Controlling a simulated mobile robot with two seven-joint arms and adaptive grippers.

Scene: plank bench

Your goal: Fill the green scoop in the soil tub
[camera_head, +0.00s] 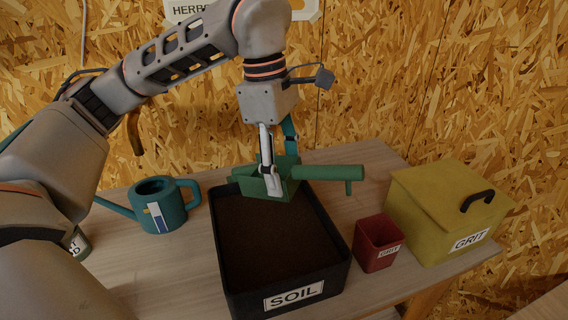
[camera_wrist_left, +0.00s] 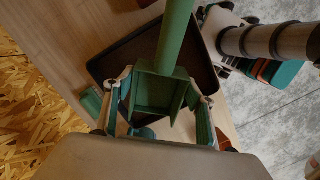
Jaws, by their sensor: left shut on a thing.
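The green scoop (camera_head: 328,172) is held above the back part of the black soil tub (camera_head: 335,283), with its handle pointing right. My left gripper (camera_head: 273,180) comes down from above and is shut on the scoop's box-shaped body. In the left wrist view the scoop (camera_wrist_left: 174,42) sits between the two fingers (camera_wrist_left: 160,112), and its inside looks green and bare. The tub (camera_wrist_left: 110,65) shows beneath it there. Dark brown soil (camera_head: 265,235) lies fairly level in the tub. The gripper and scoop hide part of the tub's back rim. My right gripper is not in view.
A teal watering can (camera_head: 160,212) stands left of the tub. A small red pot (camera_head: 378,245) and a yellow lidded grit box (camera_head: 440,205) stand to the right. A chipboard wall (camera_head: 370,80) rises behind the bench (camera_head: 345,160).

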